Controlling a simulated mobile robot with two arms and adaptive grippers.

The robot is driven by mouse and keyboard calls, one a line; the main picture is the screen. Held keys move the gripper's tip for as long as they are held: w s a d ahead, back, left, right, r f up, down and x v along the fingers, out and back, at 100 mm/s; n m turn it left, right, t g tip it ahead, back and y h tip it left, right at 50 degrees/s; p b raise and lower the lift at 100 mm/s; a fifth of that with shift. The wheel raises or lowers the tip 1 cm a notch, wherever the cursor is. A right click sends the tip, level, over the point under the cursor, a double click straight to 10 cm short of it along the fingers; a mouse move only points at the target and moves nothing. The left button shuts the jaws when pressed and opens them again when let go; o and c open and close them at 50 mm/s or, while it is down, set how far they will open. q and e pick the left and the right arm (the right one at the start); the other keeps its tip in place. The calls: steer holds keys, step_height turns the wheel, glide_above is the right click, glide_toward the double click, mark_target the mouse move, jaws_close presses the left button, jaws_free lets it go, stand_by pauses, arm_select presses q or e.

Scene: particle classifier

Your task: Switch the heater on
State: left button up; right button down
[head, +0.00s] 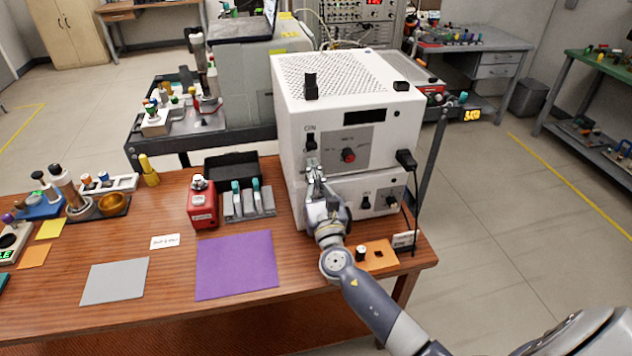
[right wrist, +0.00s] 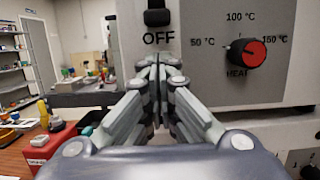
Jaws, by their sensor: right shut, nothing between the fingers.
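The heater (head: 350,105) is a white box on the right part of the wooden table. Its front has a black switch (head: 311,143) at the left, with lettering above it, and a red-faced HEAT knob (head: 348,155) on a grey panel. In the right wrist view the black switch (right wrist: 157,14) sits above the word OFF, its top cut off by the picture edge; I cannot tell its position. My right gripper (head: 314,168) is shut and empty, just below the switch; its fingertips (right wrist: 160,66) are under the OFF label. Contact with the front is unclear. My left gripper is not in view.
A second white unit (head: 345,190) with its own small switch and knob is below the heater. A red block (head: 203,205) and a grey rack (head: 248,205) stand left of it. A black cable (head: 413,200) hangs at the right. The purple mat (head: 237,265) is clear.

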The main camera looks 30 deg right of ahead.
mark_target(311, 148)
steer(key=shift+s+r+p, duration=0.2)
steer(key=shift+r+p, duration=0.25)
steer(key=shift+r, duration=0.6)
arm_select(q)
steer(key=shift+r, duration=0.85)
arm_select(e)
steer(key=shift+w+f, duration=0.1)
step_height(311, 148, up, 3)
steer(key=shift+r+p, duration=0.1)
steer(key=shift+p, duration=1.15)
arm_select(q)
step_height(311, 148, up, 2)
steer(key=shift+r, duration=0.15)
arm_select(e)
steer(key=shift+f, duration=0.2)
